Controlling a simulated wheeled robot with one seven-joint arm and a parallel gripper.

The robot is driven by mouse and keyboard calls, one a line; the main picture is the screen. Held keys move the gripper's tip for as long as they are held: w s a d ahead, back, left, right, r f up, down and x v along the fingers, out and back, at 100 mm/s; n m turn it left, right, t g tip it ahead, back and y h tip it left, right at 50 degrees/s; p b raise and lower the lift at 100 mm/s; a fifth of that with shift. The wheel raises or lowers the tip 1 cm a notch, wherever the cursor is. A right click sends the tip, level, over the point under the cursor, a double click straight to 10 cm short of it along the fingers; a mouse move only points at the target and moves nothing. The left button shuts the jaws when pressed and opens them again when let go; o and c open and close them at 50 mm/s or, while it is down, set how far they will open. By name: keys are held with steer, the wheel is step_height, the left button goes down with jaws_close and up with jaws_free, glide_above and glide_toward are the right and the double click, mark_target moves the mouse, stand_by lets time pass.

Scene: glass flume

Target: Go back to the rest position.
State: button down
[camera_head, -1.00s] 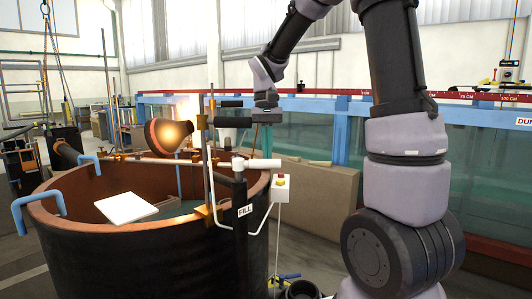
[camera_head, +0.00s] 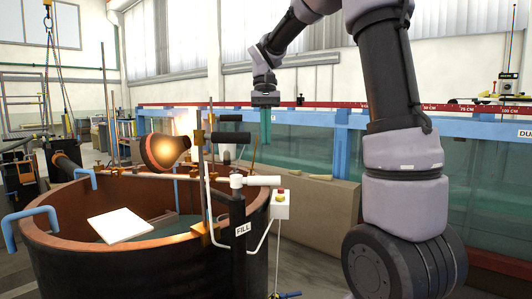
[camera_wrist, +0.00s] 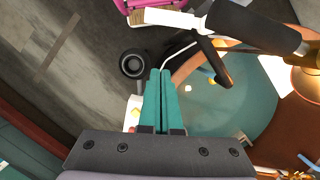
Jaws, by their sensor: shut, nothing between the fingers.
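My gripper (camera_head: 265,140) hangs from my arm with its teal fingers pointing down, to the right of the black fill post and lamp and in front of the blue-framed flume. In the wrist view my gripper (camera_wrist: 161,74) shows its two teal fingers together, with nothing held between them. Below the fingers are the floor and part of the round tank (camera_wrist: 190,72). My upper arm rises at the right of the head view and bends over to the left.
The round copper-rimmed tank (camera_head: 75,243) stands at left, with a white panel (camera_head: 121,225) in it. A glowing lamp (camera_head: 165,150), the FILL post (camera_head: 239,225) and a small switch box (camera_head: 280,204) stand near its rim. The glass flume (camera_head: 300,143) runs behind.

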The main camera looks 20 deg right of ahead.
steer(key=s+d+m+t, duration=0.1)
steer(key=s+d+t, duration=0.1)
steer(key=s+t, duration=0.3)
steer(key=s+d+t+y, duration=0.1)
steer(key=s+t, duration=0.4)
steer(key=s, duration=0.7)
steer(key=shift+d+r+m, duration=0.3)
steer(key=shift+d+m, duration=0.1)
steer(key=shift+d, duration=0.4)
